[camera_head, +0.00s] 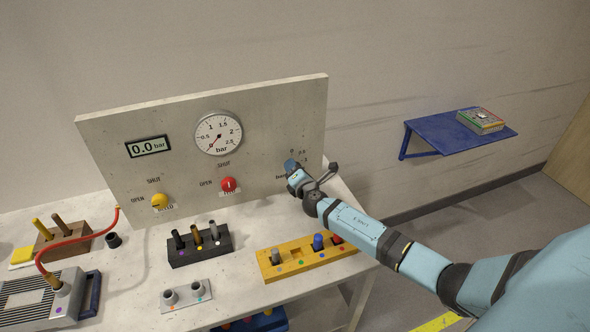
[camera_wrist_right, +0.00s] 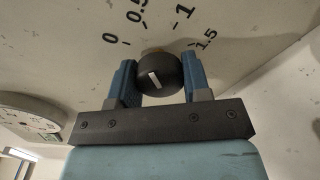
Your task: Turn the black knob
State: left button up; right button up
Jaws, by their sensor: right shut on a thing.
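The black knob (camera_wrist_right: 158,73) sits on the upright panel (camera_head: 255,115), with a short white mark on its face. In the wrist view a scale reading 0, 0.5, 1, 1.5 is printed around it; I cannot tell which number the mark points to. My right gripper (camera_wrist_right: 158,66) is shut on the knob, one blue finger on each side. In the head view the right gripper (camera_head: 292,166) is at the panel's right part and hides the knob. The display (camera_head: 148,147) reads 0.0 bar. The round gauge (camera_head: 218,133) has a red needle toward its lower left. My left gripper is not in view.
A yellow knob (camera_head: 159,201) and a red knob (camera_head: 228,184) are on the panel. Below stand a black block (camera_head: 185,257) with pegs, a yellow tray (camera_head: 290,272) and a grey two-hole block (camera_head: 176,307). A blue shelf (camera_head: 440,133) is on the wall to the right.

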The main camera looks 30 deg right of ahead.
dwell(0.3)
jog(key=o, duration=0.9)
jog(key=shift+o, duration=0.2)
jog(key=b+v, duration=0.1)
jog(key=v, duration=1.3)
jog(key=shift+f, duration=0.1)
